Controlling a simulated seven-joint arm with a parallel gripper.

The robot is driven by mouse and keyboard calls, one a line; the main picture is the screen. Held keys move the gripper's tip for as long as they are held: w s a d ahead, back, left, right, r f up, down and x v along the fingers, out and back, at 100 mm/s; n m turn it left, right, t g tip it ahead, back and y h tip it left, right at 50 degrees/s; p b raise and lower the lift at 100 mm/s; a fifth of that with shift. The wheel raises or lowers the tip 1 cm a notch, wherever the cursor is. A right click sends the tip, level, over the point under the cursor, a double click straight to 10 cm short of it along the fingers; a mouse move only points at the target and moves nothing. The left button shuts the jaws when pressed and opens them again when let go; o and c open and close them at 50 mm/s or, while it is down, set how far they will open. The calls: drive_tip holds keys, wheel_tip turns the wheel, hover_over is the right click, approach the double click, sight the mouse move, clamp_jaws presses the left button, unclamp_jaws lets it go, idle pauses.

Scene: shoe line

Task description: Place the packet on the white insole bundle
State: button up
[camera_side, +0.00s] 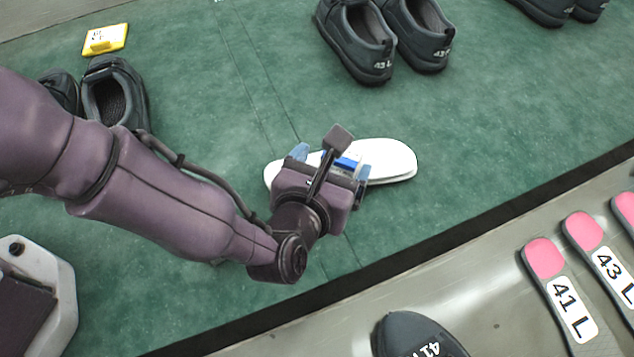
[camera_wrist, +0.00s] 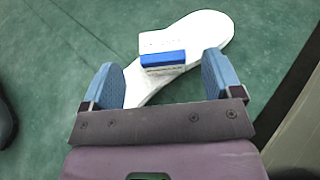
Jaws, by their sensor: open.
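The white insole bundle (camera_side: 391,158) lies flat on the green mat in the middle of the side view. It also shows in the wrist view (camera_wrist: 212,27). The packet, white with a blue band (camera_wrist: 163,50), rests on the bundle in the wrist view. In the side view only part of the packet (camera_side: 347,163) shows behind my gripper. My gripper (camera_side: 331,164) is low over the bundle with its blue fingers apart. In the wrist view the open fingers (camera_wrist: 166,78) stand on either side of the bundle, with the packet just beyond their tips, apparently not held.
Dark shoe pairs stand on the green mat (camera_side: 200,290) at the back (camera_side: 362,40) and left (camera_side: 115,95). A yellow tag (camera_side: 105,39) lies back left. Pink-heeled labelled insoles (camera_side: 562,290) and a dark shoe (camera_side: 415,335) lie on the grey strip in front. The mat right of the bundle is clear.

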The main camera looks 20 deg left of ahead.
drive_tip(key=v, duration=0.6)
drive_tip(key=shift+r, duration=0.1)
drive_tip(key=w+a+r+n+g+y, duration=0.2)
drive_tip(key=a+r+n+g+y, duration=0.1)
drive_tip(key=a+r+n, duration=0.65)
drive_tip(key=w+a+r+n+g+y, duration=0.35)
drive_tip(key=a+r+n, duration=0.25)
drive_tip(key=a, duration=0.7)
drive_tip(key=s+a+r+n+g+h, duration=0.1)
drive_tip(key=s+a+r+n, duration=0.2)
drive_tip(key=a+n, duration=0.2)
drive_tip(key=s+a+r+n+g, duration=0.2)
drive_tip(key=s+a+r+n, duration=0.15)
drive_tip(key=a, duration=0.25)
drive_tip(key=s+a+r+n+h, duration=0.1)
drive_tip(key=s+a+n+h, duration=0.1)
drive_tip(key=s+n, duration=0.3)
drive_tip(key=s+a+r+n+t+h, duration=0.1)
drive_tip(key=s+a+r+n+h, duration=0.1)
drive_tip(key=s+n, duration=0.4)
drive_tip(key=shift+n+h, duration=0.5)
drive_tip(key=shift+h, duration=0.25)
